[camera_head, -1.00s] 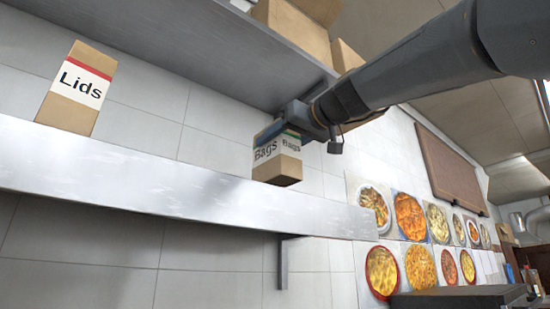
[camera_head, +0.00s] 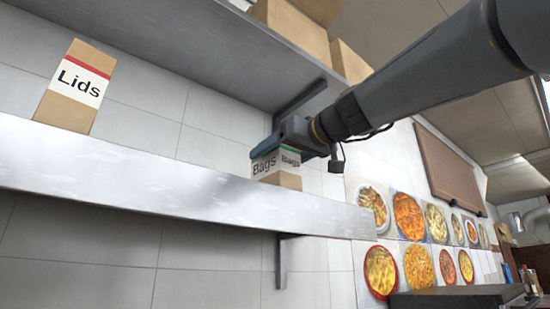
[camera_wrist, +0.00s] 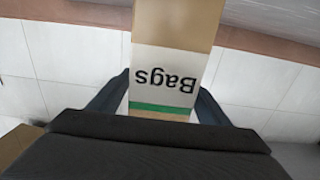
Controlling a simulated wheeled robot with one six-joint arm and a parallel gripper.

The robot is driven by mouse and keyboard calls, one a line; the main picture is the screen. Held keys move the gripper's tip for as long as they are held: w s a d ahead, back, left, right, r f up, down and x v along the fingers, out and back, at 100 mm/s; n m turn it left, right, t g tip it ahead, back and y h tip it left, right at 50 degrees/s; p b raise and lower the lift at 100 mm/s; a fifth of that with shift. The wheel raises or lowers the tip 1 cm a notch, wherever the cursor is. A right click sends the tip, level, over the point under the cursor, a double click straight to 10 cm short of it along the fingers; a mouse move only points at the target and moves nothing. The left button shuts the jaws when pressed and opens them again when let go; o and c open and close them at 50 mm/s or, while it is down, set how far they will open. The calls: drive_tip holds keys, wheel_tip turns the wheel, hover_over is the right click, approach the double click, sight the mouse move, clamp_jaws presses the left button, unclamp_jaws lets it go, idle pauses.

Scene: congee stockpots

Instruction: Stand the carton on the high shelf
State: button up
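The carton labelled "Bags" (camera_head: 277,166), tan with a white label and a green band, is upright over the metal shelf (camera_head: 190,195), near its right end. Its lower edge is hidden by the shelf's front edge, so I cannot tell whether it touches the shelf. My gripper (camera_head: 272,148) is shut on the upper part of the carton. In the wrist view the carton (camera_wrist: 170,65) sits between the two fingers (camera_wrist: 160,108), its label upside down in the picture.
A "Lids" carton (camera_head: 77,88) stands on the same shelf to the left, with clear room between. A grey upper shelf (camera_head: 200,45) with brown boxes (camera_head: 290,22) on it hangs above my gripper. Food pictures (camera_head: 410,217) cover the wall at right.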

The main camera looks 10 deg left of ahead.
drive_tip(key=shift+r, duration=0.1)
drive_tip(key=shift+s+d, duration=0.15)
drive_tip(key=shift+d, duration=0.05)
drive_tip(key=b+v, duration=0.5)
drive_tip(key=v, duration=0.6)
drive_tip(key=shift+s+d+b, duration=0.2)
drive_tip(key=shift+b, duration=0.2)
drive_tip(key=shift+a, duration=0.1)
